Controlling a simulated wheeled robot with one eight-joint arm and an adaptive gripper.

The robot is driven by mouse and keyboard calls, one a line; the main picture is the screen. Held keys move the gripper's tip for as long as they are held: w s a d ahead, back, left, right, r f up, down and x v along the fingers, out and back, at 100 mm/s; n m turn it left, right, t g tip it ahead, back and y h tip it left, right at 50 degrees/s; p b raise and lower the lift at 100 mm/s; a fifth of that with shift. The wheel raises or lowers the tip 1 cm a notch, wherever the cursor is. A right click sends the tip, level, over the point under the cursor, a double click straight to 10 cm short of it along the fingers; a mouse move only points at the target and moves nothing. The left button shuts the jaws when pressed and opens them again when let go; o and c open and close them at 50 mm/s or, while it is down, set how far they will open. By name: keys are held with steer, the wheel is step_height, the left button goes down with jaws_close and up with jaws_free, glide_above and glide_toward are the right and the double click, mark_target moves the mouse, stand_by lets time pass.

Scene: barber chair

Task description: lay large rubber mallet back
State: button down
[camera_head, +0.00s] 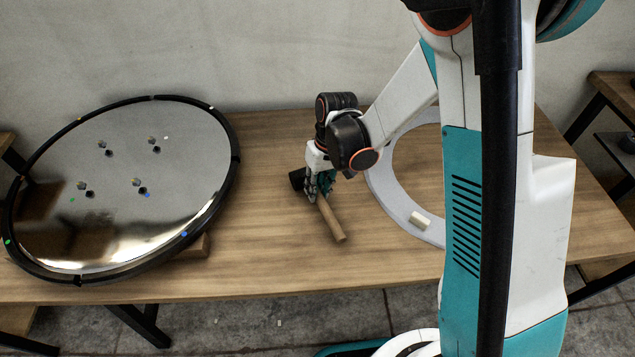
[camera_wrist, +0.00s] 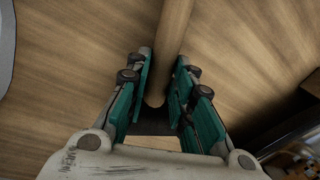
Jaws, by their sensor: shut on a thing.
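The large rubber mallet has a wooden handle (camera_head: 333,222) and a dark head (camera_head: 297,179). It is at the middle of the wooden table. My gripper (camera_head: 322,190) points down and is shut on the mallet's handle close to the head. In the wrist view the handle (camera_wrist: 173,30) runs up between the teal fingers of my gripper (camera_wrist: 162,80), and the dark head (camera_wrist: 150,128) shows partly below them. The mallet looks at or just above the tabletop; I cannot tell whether it touches.
A round black-rimmed reflective disc (camera_head: 150,190) lies tilted on the table's left, over a wooden block (camera_head: 196,248). A pale flat ring (camera_head: 391,197) lies right of my gripper, partly hidden by my arm, with a small beige block (camera_head: 420,219) on it. The tabletop (camera_head: 280,250) in front is clear.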

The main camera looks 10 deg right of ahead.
steer(key=shift+f, duration=0.25)
steer(key=c, duration=1.3)
jaws_free()
steer(key=shift+r, duration=0.1)
steer(key=r, duration=0.4)
steer(key=d+r, duration=0.1)
steer(key=r, duration=0.2)
steer(key=d+r, duration=0.1)
steer(key=r, duration=0.3)
steer(key=shift+w+r, duration=0.35)
